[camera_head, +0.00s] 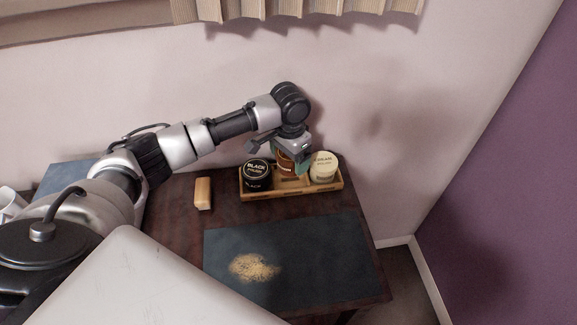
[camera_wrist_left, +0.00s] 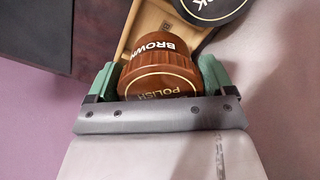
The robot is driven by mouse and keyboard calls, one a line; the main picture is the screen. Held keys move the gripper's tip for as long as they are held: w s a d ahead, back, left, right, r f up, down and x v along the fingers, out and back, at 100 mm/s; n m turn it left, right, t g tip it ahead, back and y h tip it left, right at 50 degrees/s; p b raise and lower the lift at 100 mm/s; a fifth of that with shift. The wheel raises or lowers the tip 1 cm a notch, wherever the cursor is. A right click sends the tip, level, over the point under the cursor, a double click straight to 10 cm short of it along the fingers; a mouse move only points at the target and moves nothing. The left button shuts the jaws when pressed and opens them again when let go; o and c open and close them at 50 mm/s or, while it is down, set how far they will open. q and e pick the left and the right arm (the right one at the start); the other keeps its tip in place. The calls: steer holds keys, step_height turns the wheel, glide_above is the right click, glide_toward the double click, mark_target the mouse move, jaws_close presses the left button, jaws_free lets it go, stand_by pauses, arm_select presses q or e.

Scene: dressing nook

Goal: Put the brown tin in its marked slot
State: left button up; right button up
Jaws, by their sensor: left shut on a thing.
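The brown tin (camera_wrist_left: 160,70), with a lid lettered BROWN POLISH, is between the green fingers of my left gripper (camera_wrist_left: 158,82), which is shut on it. In the head view the tin (camera_head: 285,160) is partly hidden by my left gripper (camera_head: 290,160). It is over the middle of the wooden tray (camera_head: 293,191), between the black tin and the cream jar. I cannot tell whether it touches the tray floor. The black tin (camera_head: 256,172) stands in the tray's left part and the cream jar (camera_head: 323,166) in its right part. My right gripper is not in view.
A wooden block (camera_head: 203,193) stands on the dark table left of the tray. A dark mat (camera_head: 310,258) with a tan patch (camera_head: 254,267) lies in front. A white cup (camera_head: 10,200) is at the far left. The wall is close behind the tray.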

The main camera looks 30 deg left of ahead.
mark_target(289, 169)
arm_select(q)
steer(key=shift+a+f, duration=0.1)
steer(key=shift+f, duration=2.3)
steer(key=o, duration=0.8)
steer(key=shift+f, duration=0.1)
steer(key=shift+o, duration=0.2)
step_height(289, 169, up, 12)
steer(key=shift+r, duration=0.2)
